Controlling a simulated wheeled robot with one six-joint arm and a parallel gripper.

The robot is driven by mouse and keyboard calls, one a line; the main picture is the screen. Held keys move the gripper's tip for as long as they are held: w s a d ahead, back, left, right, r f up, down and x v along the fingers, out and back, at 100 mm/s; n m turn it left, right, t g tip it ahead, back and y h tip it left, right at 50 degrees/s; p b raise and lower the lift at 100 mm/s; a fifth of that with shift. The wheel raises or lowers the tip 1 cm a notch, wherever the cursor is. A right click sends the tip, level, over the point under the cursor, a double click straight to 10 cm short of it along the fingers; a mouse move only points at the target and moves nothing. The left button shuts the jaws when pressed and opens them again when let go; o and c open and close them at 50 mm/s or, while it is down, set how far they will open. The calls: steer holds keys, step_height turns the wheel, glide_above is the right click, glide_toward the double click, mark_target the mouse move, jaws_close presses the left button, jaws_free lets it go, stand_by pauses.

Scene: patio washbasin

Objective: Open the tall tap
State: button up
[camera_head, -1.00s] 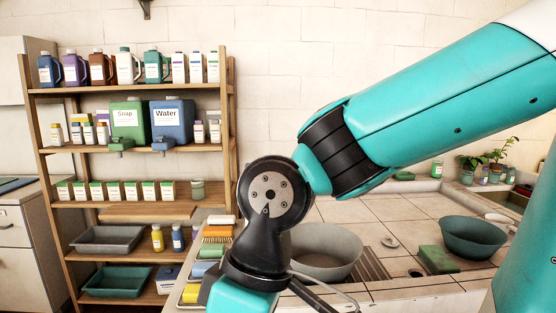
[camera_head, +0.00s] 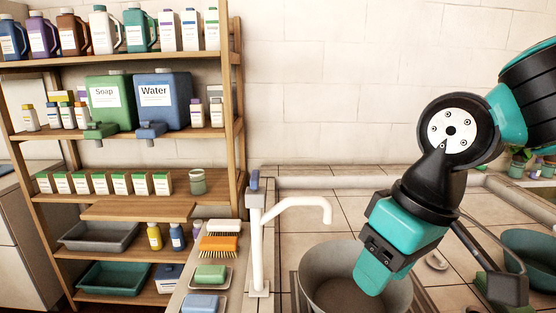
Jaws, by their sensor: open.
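The tall tap (camera_head: 257,235) is white and stands upright on the counter left of the basin. Its spout bends right and its outlet points down near the bowl's back left. A blue handle (camera_head: 254,180) sits on top of its post. My gripper (camera_head: 376,272) is teal and black, to the right of the tap and lower than its handle, apart from it. It points down in front of a round grey bowl (camera_head: 318,287), hiding part of it. The jaws are open and I see nothing held; the fingertips are only partly visible.
A wooden shelf (camera_head: 236,110) with bottles, jugs and trays stands at left. Brushes (camera_head: 220,243) and soap dishes (camera_head: 208,277) line the counter left of the tap. A teal bowl (camera_head: 535,248) is at right. Tiles behind the tap are clear.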

steer(key=w+a+r+m+t+h+p, duration=0.1)
steer(key=w+a+r+m+p, duration=0.2)
steer(key=w+r, duration=0.4)
steer(key=w+a+r+t+h+p, duration=0.1)
steer(key=w+a+r+p, duration=0.3)
steer(key=w, duration=0.5)
steer(key=m+t+h+p, duration=0.1)
steer(key=m+t+p, duration=0.1)
steer(key=m, duration=0.2)
glide_toward(255, 175)
steer(key=p+x, duration=0.4)
steer(key=x, duration=0.5)
steer(key=shift+w+f, duration=0.15)
steer(key=shift+w, duration=0.05)
steer(key=shift+c, duration=0.2)
jaws_close()
